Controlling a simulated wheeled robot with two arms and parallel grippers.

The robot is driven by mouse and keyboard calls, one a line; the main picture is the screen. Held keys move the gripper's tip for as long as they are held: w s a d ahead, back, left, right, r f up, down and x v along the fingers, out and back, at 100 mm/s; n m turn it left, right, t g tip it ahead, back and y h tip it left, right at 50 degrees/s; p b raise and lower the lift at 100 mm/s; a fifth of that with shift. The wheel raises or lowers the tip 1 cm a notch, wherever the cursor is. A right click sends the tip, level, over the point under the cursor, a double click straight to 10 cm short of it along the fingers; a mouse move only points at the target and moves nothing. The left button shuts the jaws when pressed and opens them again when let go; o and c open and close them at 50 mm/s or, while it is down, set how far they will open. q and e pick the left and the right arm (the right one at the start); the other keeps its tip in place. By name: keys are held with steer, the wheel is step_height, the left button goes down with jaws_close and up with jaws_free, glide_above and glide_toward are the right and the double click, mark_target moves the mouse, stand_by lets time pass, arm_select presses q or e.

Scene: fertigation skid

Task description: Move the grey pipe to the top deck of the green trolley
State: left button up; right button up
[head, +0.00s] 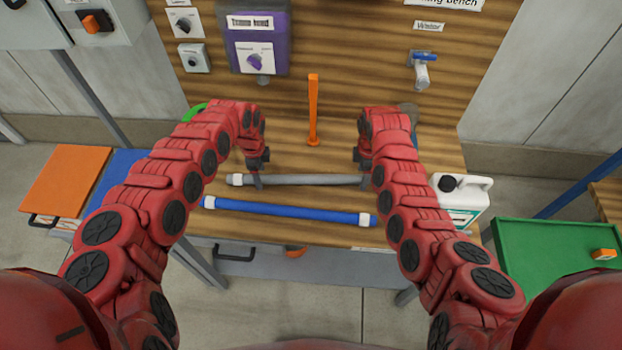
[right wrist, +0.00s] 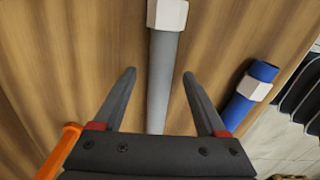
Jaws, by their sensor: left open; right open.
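The grey pipe (head: 310,180) lies across the wooden bench, with a white collar at its left end; its right end is hidden behind my right arm. My left gripper (head: 259,182) is at the pipe near its left end, open. My right gripper (head: 366,182) is open at the pipe's right end. In the right wrist view the grey pipe (right wrist: 164,75) runs between the two spread fingers of my right gripper (right wrist: 160,85), with a gap on each side. The green trolley (head: 555,255) stands at the right, its top deck bare except for a small orange item near its right edge.
A blue pipe (head: 290,211) with white collars lies nearer the bench's front edge. An orange post (head: 313,110) stands behind the grey pipe. A white jug (head: 462,198) stands at the bench's right end. An orange-topped trolley (head: 65,180) is at the left.

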arm_select(q)
steer(key=shift+f, duration=0.75)
arm_select(e)
steer(key=shift+f, duration=0.75)
arm_select(q)
jaws_close()
arm_select(e)
jaws_close()
steer(key=shift+r, duration=0.1)
